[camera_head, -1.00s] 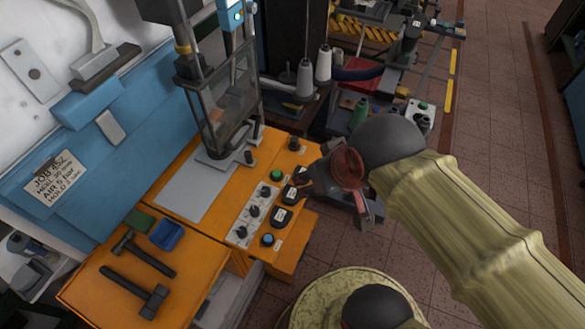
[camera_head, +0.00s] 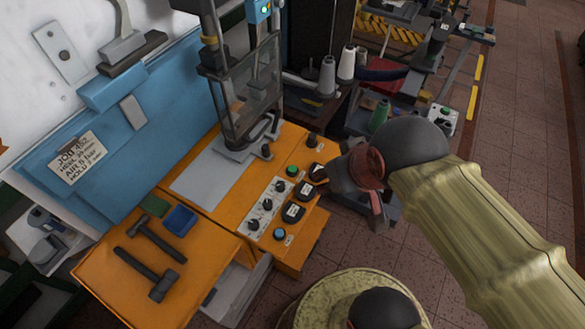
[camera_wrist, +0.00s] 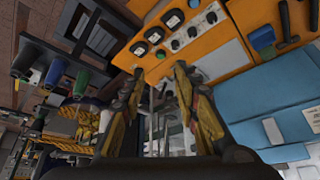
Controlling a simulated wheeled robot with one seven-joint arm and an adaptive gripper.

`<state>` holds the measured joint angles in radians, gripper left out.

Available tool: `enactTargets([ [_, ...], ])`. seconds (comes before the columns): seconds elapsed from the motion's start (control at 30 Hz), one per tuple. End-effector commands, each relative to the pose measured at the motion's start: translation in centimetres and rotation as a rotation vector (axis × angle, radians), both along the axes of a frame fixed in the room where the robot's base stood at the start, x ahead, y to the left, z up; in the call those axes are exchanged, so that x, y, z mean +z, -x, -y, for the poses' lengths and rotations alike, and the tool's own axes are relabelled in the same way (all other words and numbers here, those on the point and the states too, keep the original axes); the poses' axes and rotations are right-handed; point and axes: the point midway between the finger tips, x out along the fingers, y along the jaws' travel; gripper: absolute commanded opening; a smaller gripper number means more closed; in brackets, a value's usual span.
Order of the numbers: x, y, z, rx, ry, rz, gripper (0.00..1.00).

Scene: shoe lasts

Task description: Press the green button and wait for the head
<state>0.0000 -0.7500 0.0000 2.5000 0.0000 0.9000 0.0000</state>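The green button (camera_head: 292,171) is on the orange console, at the far end of a light panel of knobs. In the wrist view a small green button (camera_wrist: 160,54) shows just beyond the space between the fingertips. My gripper (camera_head: 345,190) is at the right of the console in the head view, near the round dark gauges. In the wrist view my gripper (camera_wrist: 158,72) has its two fingers apart with nothing between them. It looks clear of the button; the exact gap is unclear. The press head is partly hidden behind the guard frame (camera_head: 240,100).
Hammers (camera_head: 145,272) and a blue tray (camera_head: 180,220) lie on the orange table at left. A blue button (camera_head: 280,234) is at the console's near end. Thread cones (camera_head: 327,75) stand behind. Open tiled floor (camera_head: 530,150) is at right.

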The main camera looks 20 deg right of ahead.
Motion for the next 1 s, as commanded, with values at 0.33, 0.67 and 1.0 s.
enactTargets([
  [0.33,0.0,0.0,0.0,0.0,0.0,0.0,0.1],
  [0.67,0.0,0.0,0.0,0.0,0.0,0.0,0.0],
  [1.0,0.0,0.0,0.0,0.0,0.0,0.0,0.0],
])
